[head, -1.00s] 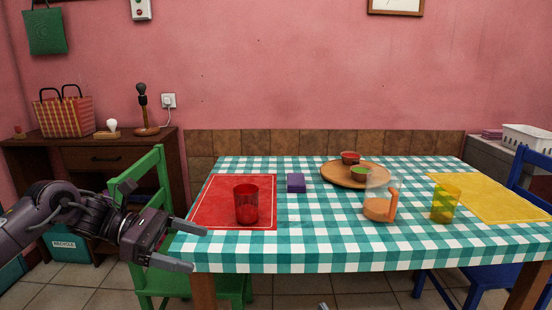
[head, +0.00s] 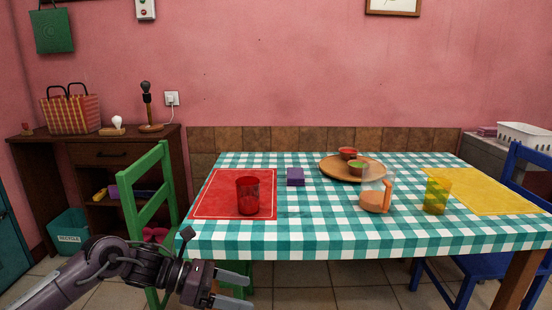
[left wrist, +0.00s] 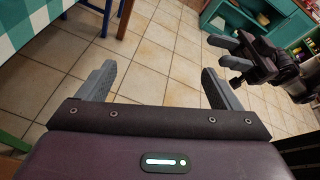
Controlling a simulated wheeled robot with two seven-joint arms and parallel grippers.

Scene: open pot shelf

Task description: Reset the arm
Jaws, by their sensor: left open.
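My left gripper (head: 242,292) is in the head view at the bottom, low in front of the table's near edge. Its two fingers are apart with nothing between them.
The checked table (head: 330,240) holds a red cup (head: 249,196), purple block (head: 296,177), wooden tray (head: 335,172), jug (head: 376,200) and yellow cup (head: 437,194). A green chair (head: 135,235) stands close to my left arm. A blue chair (head: 475,265) is at right.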

